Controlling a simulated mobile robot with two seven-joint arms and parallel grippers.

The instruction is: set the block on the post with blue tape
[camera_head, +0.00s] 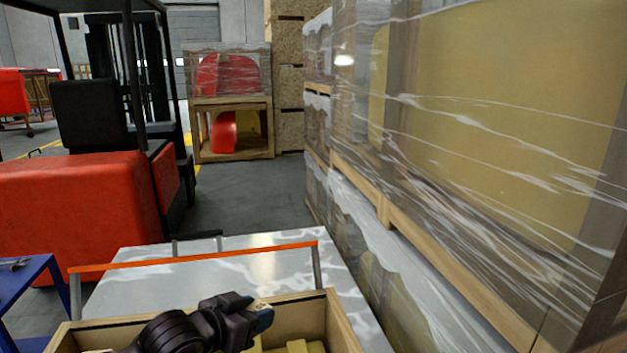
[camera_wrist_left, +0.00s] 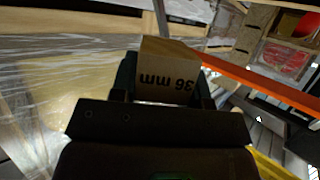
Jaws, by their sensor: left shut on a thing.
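My left gripper (camera_head: 258,313) is above a wooden box at the bottom of the head view. In the left wrist view my left gripper (camera_wrist_left: 167,88) is shut on a tan block (camera_wrist_left: 166,72) marked "36 mm", with the lettering upside down. I cannot make out a post with blue tape in either view. My right gripper is not in view.
The open wooden box (camera_head: 340,322) holds several yellowish pieces (camera_head: 298,346). A grey cart top (camera_head: 220,262) with an orange rail (camera_head: 195,257) lies beyond it. Wrapped crates (camera_head: 480,130) wall off the right. A red forklift (camera_head: 80,205) and blue table (camera_head: 28,272) stand left.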

